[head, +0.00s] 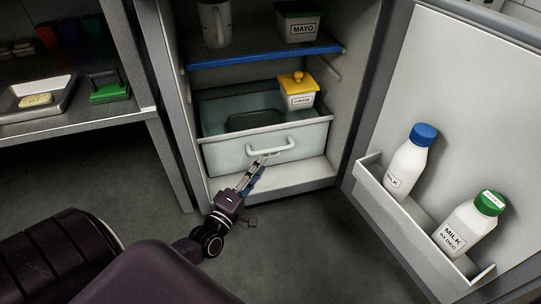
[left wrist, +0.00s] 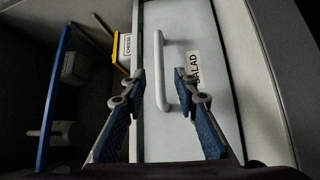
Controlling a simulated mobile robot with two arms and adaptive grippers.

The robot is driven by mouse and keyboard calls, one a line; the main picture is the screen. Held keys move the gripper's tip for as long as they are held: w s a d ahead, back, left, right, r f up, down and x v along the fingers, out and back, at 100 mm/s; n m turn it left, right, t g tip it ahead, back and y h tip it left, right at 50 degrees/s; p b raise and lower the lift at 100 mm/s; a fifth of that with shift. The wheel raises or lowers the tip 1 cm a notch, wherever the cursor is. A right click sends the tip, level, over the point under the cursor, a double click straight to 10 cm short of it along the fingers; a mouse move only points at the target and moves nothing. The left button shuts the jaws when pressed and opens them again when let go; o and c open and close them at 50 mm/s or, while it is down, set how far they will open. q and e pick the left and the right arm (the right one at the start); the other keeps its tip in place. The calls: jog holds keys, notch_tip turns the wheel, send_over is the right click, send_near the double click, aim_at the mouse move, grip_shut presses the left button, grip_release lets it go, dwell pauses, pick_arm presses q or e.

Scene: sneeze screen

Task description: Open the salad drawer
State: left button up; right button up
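The salad drawer (head: 225,157) is a pale, see-through bin at the bottom of the open fridge, and its front looks closed in. Its white bar handle (head: 270,146) crosses the front. My left gripper (head: 257,174) is just below the handle in the head view and partly covers the label. In the left wrist view my left gripper (left wrist: 160,76) is open, with the handle between its fingertips in the picture; contact cannot be told. My right gripper is not in view.
A yellow-lidded cheese tub (head: 298,91) stands at the drawer's upper right. A blue-edged shelf (head: 262,56) above holds a mayo tub (head: 298,22) and a mug (head: 215,22). The open door (head: 455,95) at right carries two milk bottles. A metal counter (head: 75,125) is at left.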

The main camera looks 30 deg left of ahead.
aim_at(270, 149)
pick_arm(q)
jog(key=w+b, duration=0.1)
jog(key=w, duration=0.1)
jog(key=w+b, duration=0.1)
jog(key=w, duration=0.2)
jog(key=w+r+b, duration=0.1)
jog(key=w, duration=0.1)
jog(key=shift+w+a+b, duration=0.3)
jog(key=shift+w+b, duration=0.05)
grip_shut()
